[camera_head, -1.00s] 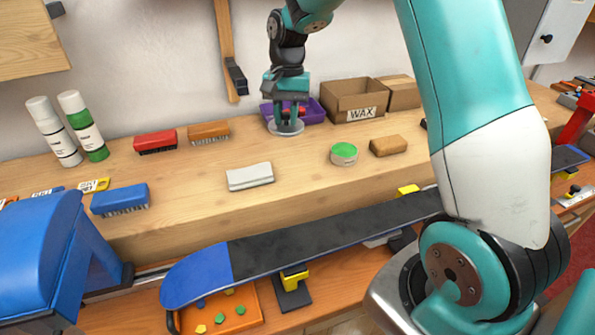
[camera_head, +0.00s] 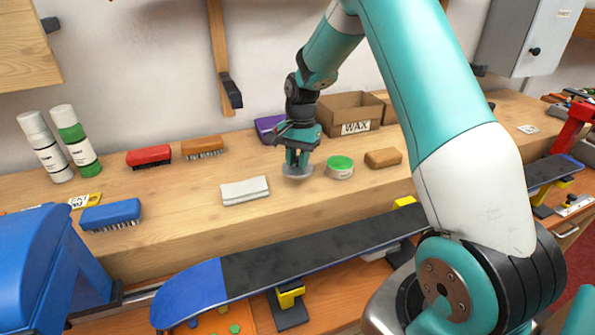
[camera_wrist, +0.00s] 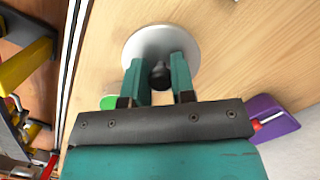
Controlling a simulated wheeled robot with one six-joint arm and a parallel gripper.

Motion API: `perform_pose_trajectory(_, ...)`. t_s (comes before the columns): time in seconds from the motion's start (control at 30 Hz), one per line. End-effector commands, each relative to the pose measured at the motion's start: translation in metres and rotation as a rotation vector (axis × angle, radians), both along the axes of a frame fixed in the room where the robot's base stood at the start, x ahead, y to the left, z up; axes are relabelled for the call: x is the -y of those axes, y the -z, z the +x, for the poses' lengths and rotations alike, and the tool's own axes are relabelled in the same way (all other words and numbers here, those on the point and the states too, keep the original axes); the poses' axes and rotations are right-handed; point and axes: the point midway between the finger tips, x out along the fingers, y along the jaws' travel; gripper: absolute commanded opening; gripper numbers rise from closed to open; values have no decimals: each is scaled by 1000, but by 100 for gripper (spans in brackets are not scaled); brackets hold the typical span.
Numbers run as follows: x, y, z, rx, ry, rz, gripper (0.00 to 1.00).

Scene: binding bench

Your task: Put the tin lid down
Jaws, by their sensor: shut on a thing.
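The tin lid (camera_head: 297,171) is a grey metal disc with a dark knob (camera_wrist: 161,74), seen in the wrist view (camera_wrist: 150,40). My gripper (camera_head: 298,160) is shut on the lid's knob, with a teal finger on each side of it in the wrist view (camera_wrist: 160,80). The lid is low over the wooden shelf (camera_head: 240,215), between the grey-white cloth and the green tin. I cannot tell whether it touches the wood. The green-topped tin (camera_head: 340,167) stands just right of the lid; a bit of its green shows in the wrist view (camera_wrist: 108,102).
A folded cloth (camera_head: 245,190) lies left of the lid. A tan block (camera_head: 383,158) lies right of the tin. A purple bin (camera_head: 268,128) and the WAX box (camera_head: 350,112) stand behind. A snowboard (camera_head: 320,243) lies in front, lower down.

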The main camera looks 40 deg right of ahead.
Motion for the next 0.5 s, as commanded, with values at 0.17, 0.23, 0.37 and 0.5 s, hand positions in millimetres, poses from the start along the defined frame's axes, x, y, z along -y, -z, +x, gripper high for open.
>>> perform_pose_trajectory(0.17,0,25,-1,-5,0,1,1)
perform_pose_trajectory(0.23,0,35,-1,-5,0,1,1)
perform_pose_trajectory(0.37,0,43,0,-1,0,0,1)
perform_pose_trajectory(0.5,0,44,0,0,0,0,1)
